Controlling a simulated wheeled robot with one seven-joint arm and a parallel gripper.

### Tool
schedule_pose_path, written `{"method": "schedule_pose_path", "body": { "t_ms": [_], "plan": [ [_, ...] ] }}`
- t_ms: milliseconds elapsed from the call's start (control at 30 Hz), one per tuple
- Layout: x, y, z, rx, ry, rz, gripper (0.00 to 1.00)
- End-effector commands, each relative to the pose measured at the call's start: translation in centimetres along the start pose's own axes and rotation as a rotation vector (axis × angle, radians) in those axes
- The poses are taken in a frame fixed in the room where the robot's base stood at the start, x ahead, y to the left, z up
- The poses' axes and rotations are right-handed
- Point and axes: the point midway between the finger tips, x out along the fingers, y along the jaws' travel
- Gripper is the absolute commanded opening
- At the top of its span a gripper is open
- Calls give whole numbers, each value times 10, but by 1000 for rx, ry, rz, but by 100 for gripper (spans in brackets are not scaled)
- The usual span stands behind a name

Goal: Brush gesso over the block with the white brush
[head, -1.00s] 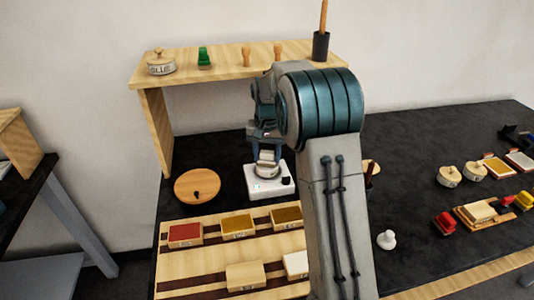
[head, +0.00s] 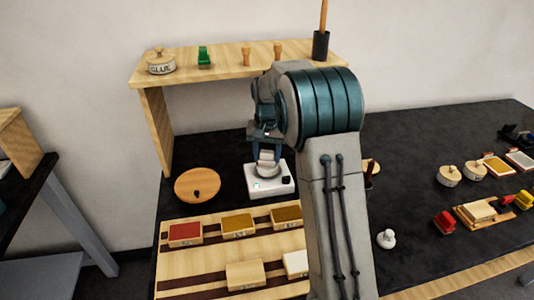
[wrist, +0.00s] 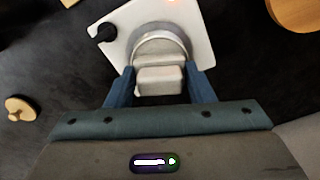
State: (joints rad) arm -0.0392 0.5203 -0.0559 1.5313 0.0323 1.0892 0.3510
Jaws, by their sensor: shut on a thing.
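The pot's contents are mostly hidden. In the head view the gripper (head: 266,150) is above the white device (head: 270,189). A pale block (head: 478,211) sits on a wooden board at the right, probably the block to be coated.
A wooden shelf (head: 220,64) stands behind. A round wooden lid (head: 197,186) lies left of the device. Colored pads (head: 186,232) sit in a striped wooden rack in front.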

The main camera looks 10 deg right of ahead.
Motion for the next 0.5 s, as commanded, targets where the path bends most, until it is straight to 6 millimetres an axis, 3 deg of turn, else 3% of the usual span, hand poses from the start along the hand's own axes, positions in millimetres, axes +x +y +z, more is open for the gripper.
{"method": "schedule_pose_path", "body": {
  "t_ms": [267, 500],
  "plan": [
    [-1, 0, 1, 0, -4, 2, 30],
    [-21, 0, 0, 0, -2, 1, 30]
  ]
}}
